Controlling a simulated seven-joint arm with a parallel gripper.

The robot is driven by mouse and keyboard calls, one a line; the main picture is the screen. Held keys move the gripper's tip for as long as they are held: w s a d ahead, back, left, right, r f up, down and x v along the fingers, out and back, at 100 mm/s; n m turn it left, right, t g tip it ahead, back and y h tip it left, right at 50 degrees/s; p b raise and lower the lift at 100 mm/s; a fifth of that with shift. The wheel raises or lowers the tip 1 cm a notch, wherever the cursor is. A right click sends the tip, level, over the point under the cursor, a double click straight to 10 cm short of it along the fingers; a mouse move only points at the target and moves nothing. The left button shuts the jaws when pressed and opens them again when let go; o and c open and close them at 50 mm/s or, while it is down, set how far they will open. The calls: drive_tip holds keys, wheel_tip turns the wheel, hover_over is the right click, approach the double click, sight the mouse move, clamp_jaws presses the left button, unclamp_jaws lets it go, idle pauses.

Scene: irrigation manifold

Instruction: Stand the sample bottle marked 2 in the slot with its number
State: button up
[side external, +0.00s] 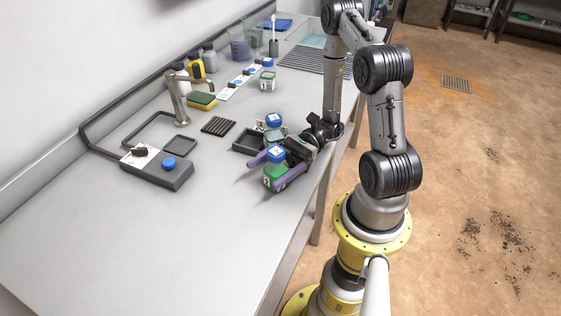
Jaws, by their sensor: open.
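A green-and-white sample bottle with a blue cap (276,153) stands at the bench's front edge. My gripper (264,174) is open, with its two purple fingers on either side of this bottle; whether they touch it I cannot tell. A second blue-capped bottle (273,121) stands just behind, partly hidden by the gripper. A third such bottle (267,82) stands farther back. The marks on caps and labels are too small to read surely. A white strip with blue marks (232,87) lies beside the third bottle; its numbers are not legible.
A black tray (239,146) sits left of the gripper. A grey block with a blue knob (165,175), a tap (178,98), a sponge (202,101) and a dark ribbed pad (218,126) are farther left. The near left bench (130,240) is clear.

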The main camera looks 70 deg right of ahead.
drive_tip(key=shift+w+a, duration=0.15)
drive_tip(key=shift+a, duration=0.35)
drive_tip(key=c, duration=1.4)
drive_tip(key=o, duration=1.1)
drive_tip(key=shift+c, duration=0.2)
drive_tip(key=o, duration=0.4)
